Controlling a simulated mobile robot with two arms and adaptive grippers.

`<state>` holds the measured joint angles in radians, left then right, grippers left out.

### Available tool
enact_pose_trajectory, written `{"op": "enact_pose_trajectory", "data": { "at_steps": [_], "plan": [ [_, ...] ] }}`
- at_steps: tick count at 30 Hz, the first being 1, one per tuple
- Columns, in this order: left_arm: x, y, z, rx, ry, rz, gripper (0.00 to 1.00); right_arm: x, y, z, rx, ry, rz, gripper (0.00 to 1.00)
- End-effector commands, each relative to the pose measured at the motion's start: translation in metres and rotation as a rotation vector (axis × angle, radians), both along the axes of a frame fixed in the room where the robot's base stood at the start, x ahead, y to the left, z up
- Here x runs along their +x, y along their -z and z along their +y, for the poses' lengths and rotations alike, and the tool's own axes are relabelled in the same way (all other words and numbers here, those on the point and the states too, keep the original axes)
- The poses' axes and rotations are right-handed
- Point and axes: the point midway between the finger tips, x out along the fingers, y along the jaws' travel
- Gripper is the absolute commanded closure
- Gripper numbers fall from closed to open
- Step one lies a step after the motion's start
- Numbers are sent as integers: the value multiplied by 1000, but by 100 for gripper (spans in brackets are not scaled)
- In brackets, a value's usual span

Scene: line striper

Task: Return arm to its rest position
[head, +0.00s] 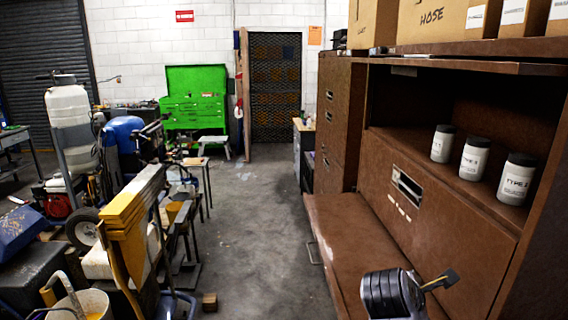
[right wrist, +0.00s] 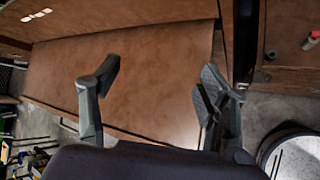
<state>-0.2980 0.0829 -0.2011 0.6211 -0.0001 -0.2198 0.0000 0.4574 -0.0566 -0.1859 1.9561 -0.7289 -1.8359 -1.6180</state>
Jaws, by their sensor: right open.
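My right arm comes in at the bottom right of the head view, with a dark ribbed wrist part and my right gripper (head: 441,281) in front of the brown cabinet, above its lowered front panel (head: 345,232). In the right wrist view my right gripper (right wrist: 160,80) has its two fingers wide apart with nothing between them. Behind the fingers is a flat brown panel (right wrist: 150,55). My left gripper is not in view.
Three labelled jars, a left one (head: 442,143), a middle one (head: 474,158) and a right one (head: 516,179), stand on the open cabinet shelf. Cardboard boxes (head: 432,22) sit on top.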

Motion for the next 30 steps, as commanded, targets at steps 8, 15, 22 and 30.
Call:
{"op": "enact_pose_trajectory", "data": {
  "at_steps": [8,15,22,30],
  "plan": [
    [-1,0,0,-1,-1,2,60,-96,129,18,459,273,-141,31],
    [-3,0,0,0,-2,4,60,-187,184,43,801,583,-187,31],
    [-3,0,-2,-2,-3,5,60,-247,201,62,984,819,-184,31],
    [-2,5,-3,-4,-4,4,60,-282,226,77,1092,1009,-163,31]
  ]
}}
